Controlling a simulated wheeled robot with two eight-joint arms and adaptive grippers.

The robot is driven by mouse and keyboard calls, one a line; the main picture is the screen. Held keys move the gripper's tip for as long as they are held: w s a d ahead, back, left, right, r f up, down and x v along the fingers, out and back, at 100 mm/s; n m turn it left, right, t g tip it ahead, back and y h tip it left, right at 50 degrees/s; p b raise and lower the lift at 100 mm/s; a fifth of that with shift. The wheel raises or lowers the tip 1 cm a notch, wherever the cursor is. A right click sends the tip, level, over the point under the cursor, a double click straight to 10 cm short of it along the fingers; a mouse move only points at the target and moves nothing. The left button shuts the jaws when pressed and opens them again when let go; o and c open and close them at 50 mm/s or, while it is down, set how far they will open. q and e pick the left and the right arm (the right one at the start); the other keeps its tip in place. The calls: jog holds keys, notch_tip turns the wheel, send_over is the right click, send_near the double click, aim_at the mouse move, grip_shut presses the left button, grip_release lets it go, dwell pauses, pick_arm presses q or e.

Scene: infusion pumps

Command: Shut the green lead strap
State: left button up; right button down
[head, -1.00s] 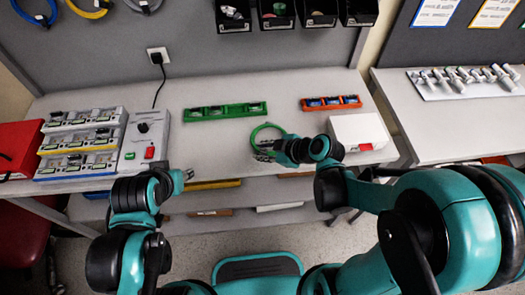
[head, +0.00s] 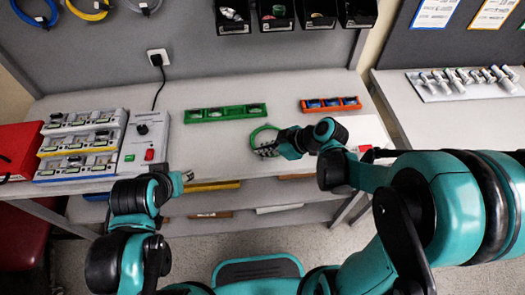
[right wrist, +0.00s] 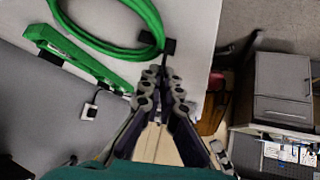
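The green lead (head: 262,134) lies coiled on the table near its front edge. In the right wrist view, the green coil (right wrist: 105,45) shows at the top, with a dark strap (right wrist: 169,47) on its near side. A thin dark strip runs from the strap toward the gap between my right fingertips. My right gripper (head: 266,150) is at the near side of the coil. In the right wrist view, my right gripper (right wrist: 164,76) has its fingertips a little apart; contact with the strap is unclear. My left gripper (head: 186,177) is near the table's front edge, away from the lead.
A green tray (head: 225,113) stands behind the coil, an orange tray (head: 330,104) to the right. A white box (head: 362,130) is partly hidden by my right arm. White pump units (head: 82,145) and a grey box with a red switch (head: 146,140) stand left.

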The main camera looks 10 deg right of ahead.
jog(key=shift+w+d+f+m+g+y+b, duration=0.15)
jog(key=shift+w+m+g+y+b, duration=0.2)
jog(key=shift+g, duration=0.45)
jog(key=shift+w+d+m+g+y+b, duration=0.15)
jog(key=shift+w+m+g+y+b, duration=0.2)
jog(key=shift+g, duration=0.45)
jog(key=shift+s, duration=0.1)
jog(key=c, duration=1.8)
grip_release()
jog(key=v, duration=1.2)
